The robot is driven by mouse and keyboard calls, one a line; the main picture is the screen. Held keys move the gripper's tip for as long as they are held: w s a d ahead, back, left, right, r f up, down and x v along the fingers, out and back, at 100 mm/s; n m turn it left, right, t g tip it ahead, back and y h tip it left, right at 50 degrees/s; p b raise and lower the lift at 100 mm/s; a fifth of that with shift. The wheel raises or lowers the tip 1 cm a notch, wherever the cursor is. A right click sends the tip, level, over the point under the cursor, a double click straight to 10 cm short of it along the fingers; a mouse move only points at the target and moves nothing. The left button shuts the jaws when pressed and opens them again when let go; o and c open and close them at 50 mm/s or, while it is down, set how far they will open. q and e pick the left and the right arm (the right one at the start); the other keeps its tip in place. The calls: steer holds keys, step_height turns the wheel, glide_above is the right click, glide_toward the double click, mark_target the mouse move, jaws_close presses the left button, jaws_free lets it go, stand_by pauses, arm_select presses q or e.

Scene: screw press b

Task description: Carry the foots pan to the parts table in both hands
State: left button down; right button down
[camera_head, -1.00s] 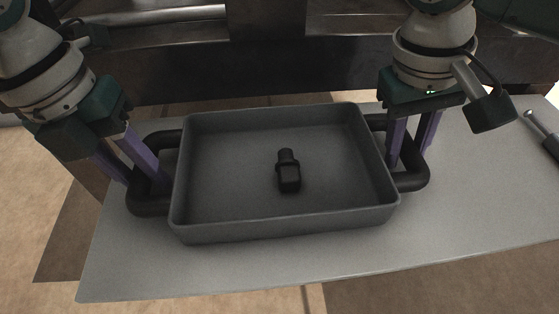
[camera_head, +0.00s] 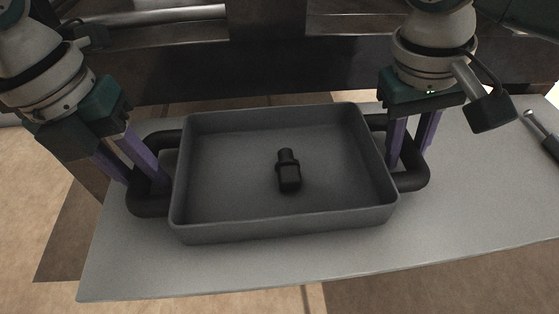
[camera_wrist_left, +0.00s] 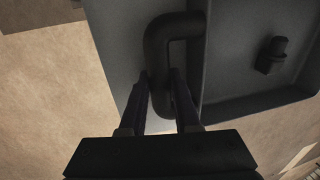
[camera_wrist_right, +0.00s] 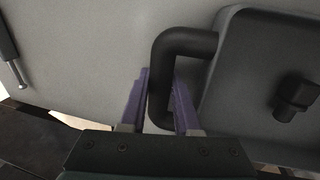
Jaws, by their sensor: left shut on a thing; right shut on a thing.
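The foots pan (camera_head: 285,222) is a grey rectangular tray with a black loop handle at each end. It is over the light grey table top (camera_head: 470,215); I cannot tell whether it rests on it or hangs just above. A small black fitting (camera_head: 288,172) lies inside the pan. My left gripper (camera_head: 143,180) is shut on the left handle, which also shows between its fingers in the left wrist view (camera_wrist_left: 160,60). My right gripper (camera_head: 408,160) is shut on the right handle, seen between purple fingers in the right wrist view (camera_wrist_right: 160,80).
A metal tool (camera_head: 541,132) lies at the table's right edge. A dark machine frame (camera_head: 200,60) stands behind the table. The table's right part is mostly clear, and brown floor shows in front and at left.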

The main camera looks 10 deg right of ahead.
arm_select(q)
steer(key=shift+r, duration=0.2)
arm_select(e)
steer(key=shift+r, duration=0.2)
